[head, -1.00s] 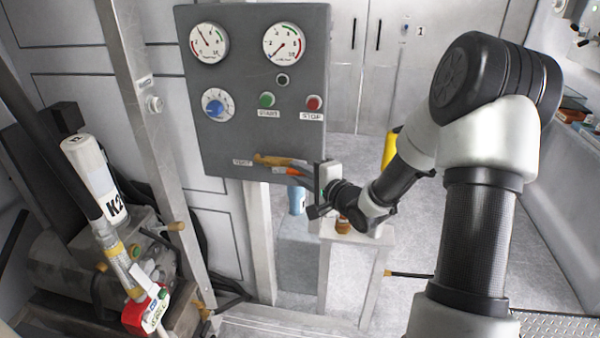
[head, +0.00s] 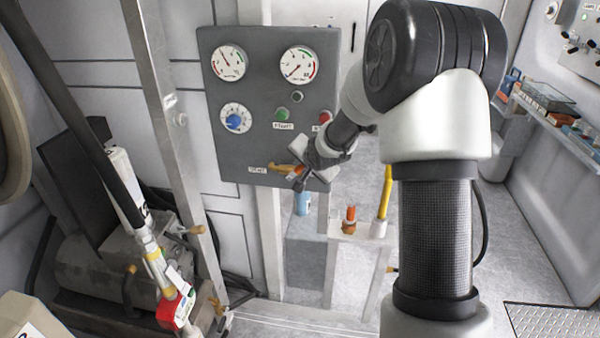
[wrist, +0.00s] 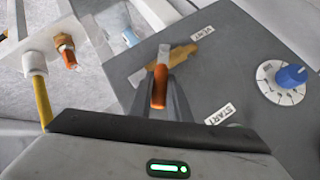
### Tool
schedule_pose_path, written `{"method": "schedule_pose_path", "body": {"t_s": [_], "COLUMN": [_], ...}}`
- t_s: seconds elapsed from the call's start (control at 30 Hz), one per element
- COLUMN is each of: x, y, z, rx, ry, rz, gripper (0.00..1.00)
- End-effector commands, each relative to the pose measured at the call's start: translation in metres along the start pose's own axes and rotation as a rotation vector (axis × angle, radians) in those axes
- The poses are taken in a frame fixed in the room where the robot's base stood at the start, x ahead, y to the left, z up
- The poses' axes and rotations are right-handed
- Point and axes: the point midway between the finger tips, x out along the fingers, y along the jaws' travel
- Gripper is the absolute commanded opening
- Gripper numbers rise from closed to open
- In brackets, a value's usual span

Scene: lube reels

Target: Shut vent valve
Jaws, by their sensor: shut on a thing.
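The vent valve (head: 280,168) has a brass body low on the grey panel, beside the "VENT" label (head: 258,170). My gripper (wrist: 160,100) is shut on the orange handle, one dark finger on each side. In the head view my gripper (head: 299,181) is at the panel's lower right, and it hides part of the handle.
The panel (head: 225,110) carries gauges, a blue knob (head: 234,121) and a green START button (head: 282,114). A pump (head: 90,262) stands at left.

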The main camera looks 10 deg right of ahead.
Motion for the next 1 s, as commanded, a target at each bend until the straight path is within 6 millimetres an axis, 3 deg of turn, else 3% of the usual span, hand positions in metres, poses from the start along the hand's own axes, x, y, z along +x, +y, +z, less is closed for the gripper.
{"method": "schedule_pose_path", "body": {"t_s": [1.0], "x": [0.004], "y": [-0.039], "z": [0.013], "rx": [-0.429], "ry": [0.122], "rz": [0.421], "gripper": [0.00]}}
